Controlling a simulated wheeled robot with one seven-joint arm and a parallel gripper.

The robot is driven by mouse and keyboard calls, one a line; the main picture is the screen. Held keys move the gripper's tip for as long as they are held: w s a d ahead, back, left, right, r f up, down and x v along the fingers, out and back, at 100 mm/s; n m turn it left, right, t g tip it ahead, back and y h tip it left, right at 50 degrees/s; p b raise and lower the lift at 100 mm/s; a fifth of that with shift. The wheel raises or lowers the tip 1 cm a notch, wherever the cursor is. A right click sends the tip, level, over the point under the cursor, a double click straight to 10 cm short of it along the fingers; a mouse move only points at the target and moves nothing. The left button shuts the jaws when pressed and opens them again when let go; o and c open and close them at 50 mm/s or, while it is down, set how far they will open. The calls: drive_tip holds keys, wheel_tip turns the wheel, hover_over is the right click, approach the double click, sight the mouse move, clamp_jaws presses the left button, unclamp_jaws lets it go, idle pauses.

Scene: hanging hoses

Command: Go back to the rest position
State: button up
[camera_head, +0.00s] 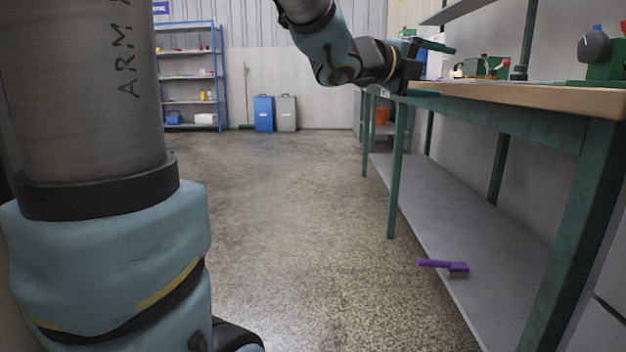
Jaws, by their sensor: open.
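My gripper (436,70) is in the upper middle-right of the head view, pointing right.
A purple brush (442,265) lies on the bench's grey lower shelf (470,215), over its edge. Green tools (485,67) and a vise-like device (603,58) stand on the bench. Blue shelving (188,77) and two bins (264,113) stand far back. The floor (290,220) is clear.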

drive_tip(key=w+a+f+n+t+y+p, duration=0.1)
drive_tip(key=w+a+f+n+y+p, duration=0.1)
drive_tip(key=w+a+f+n+y, duration=0.45)
drive_tip(key=w+a+f+n+t+y+p, duration=0.15)
drive_tip(key=a+f+n+y, duration=0.25)
drive_tip(key=a+f+n, duration=0.6)
drive_tip(key=s+a+f+n+g+y+p, duration=0.4)
drive_tip(key=s+a+f+n+g, duration=0.55)
drive_tip(key=s+a+n, duration=0.65)
wheel_tip(320, 180, up, 36)
drive_tip(key=s+d+p, duration=0.1)
drive_tip(key=p, duration=3.5)
drive_tip(key=shift+s+d+t+y+p, duration=0.15)
drive_tip(key=shift+s+t+y+p, duration=0.15)
drive_tip(key=shift+t+y, duration=0.1)
